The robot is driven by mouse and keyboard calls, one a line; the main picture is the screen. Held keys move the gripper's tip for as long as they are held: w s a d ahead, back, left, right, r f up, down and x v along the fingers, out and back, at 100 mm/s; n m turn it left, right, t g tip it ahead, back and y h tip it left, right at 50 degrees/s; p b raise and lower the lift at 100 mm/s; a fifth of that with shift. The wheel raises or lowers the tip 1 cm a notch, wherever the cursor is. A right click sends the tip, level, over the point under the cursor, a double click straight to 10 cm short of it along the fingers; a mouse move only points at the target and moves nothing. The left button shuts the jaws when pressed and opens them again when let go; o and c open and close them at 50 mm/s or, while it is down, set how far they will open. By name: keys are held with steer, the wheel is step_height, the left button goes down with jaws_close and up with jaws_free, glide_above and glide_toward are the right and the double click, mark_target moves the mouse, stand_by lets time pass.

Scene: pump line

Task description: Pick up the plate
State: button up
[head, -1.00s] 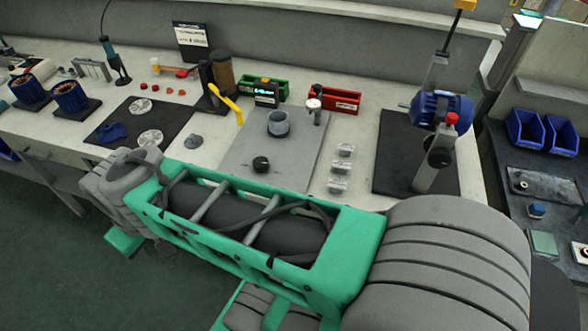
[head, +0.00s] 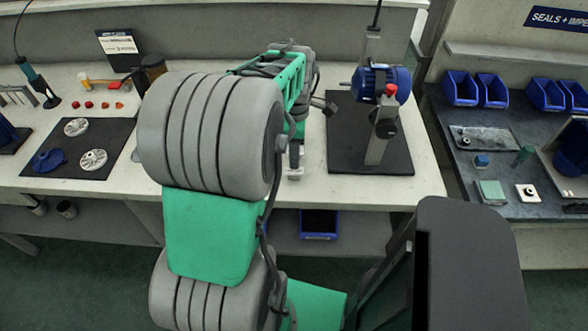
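Two pale round plates with holes lie on a dark mat (head: 112,136) on the left part of the bench: a farther plate (head: 76,127) and a nearer plate (head: 93,160). A blue part (head: 49,160) lies beside the nearer one. I cannot tell which item the task calls the plate. My arm rises through the middle of the head view and reaches over the bench, well right of the mat.
The side bench at right has several blue bins, including one bin (head: 461,88), a grey tray (head: 487,139) and a green-grey block (head: 491,192). A gap separates the benches.

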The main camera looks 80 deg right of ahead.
mark_target(294, 171)
step_height(294, 171, down, 6)
steer(key=shift+w+p, duration=0.15)
steer(key=shift+p, duration=0.2)
steer(key=shift+f, duration=0.25)
steer(key=shift+c, duration=0.4)
steer(key=c, duration=1)
steer(key=shift+r, duration=0.15)
